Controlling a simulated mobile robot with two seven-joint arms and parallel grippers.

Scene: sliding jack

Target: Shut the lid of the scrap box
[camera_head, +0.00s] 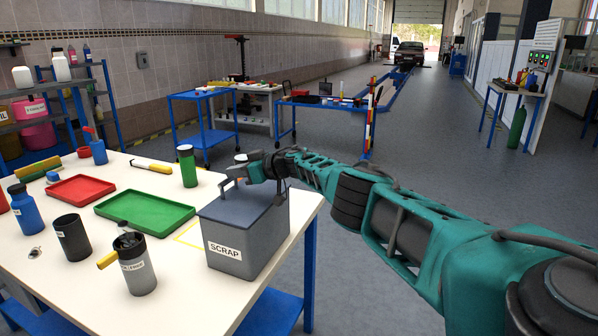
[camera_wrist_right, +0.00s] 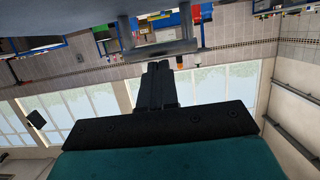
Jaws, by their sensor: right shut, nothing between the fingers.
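The scrap box (camera_head: 233,243) is a grey box with a white SCRAP label, standing at the right end of the white table. Its lid (camera_head: 243,205) looks flat across the top; I cannot tell whether a small gap is left at the rim. In the right wrist view, the shut, empty fingers (camera_wrist_right: 158,84) point at a grey bar-like part (camera_wrist_right: 160,50); contact is unclear. My left gripper is out of view.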

